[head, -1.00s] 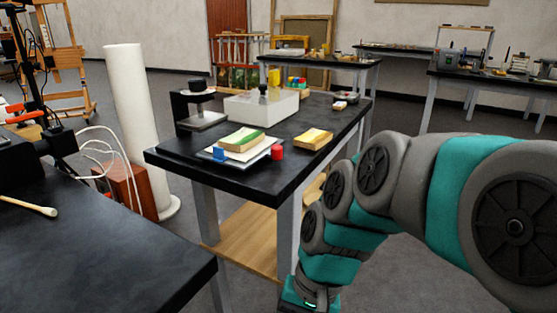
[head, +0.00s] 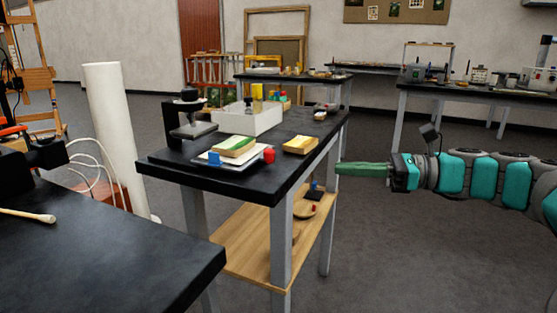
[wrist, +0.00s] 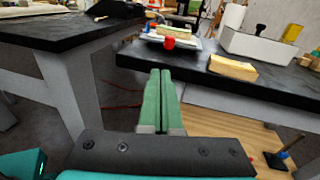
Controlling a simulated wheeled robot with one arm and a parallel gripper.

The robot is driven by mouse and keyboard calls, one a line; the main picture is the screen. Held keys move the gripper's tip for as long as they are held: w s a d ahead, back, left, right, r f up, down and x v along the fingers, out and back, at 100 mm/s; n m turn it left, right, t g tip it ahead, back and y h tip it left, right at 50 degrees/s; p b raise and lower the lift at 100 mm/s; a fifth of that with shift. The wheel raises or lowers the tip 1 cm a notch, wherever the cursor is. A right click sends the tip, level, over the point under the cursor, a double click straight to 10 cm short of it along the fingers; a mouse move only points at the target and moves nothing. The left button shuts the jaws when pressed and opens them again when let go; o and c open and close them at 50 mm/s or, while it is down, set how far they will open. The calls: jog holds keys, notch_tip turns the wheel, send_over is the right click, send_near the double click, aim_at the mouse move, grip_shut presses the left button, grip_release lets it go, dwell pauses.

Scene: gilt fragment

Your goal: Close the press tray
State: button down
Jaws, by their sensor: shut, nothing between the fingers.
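A black press (head: 170,120) with a grey plate stands at the left back of the dark table. In front of it lies a flat pale tray (head: 205,161) bearing a green and yellow block (head: 233,146). I cannot tell how the tray joins the press. A blue cube (head: 214,159) and a red cylinder (head: 269,155) are at the tray's front edge. My gripper (head: 340,168) is shut and empty, its green fingers pointing left, close to the table's right side in the picture. In the wrist view its fingers (wrist: 160,72) point toward the red cylinder (wrist: 169,42), apart from it.
A yellow block (head: 300,145) lies right of the tray, and a white box (head: 252,119) stands behind. A wooden lower shelf (head: 250,247) carries small items. Another dark table (head: 90,255) stands at the front left. Floor (head: 400,260) is clear at the right.

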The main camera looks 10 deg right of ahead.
aim_at(289, 169)
jog(key=shift+m+t, duration=0.4)
jog(key=shift+m, duration=0.1)
jog(key=x, duration=0.8)
jog(key=w+r+x, duration=0.1)
jog(key=x, duration=0.3)
jog(key=shift+w+d, duration=0.1)
jog(key=shift+w, duration=0.1)
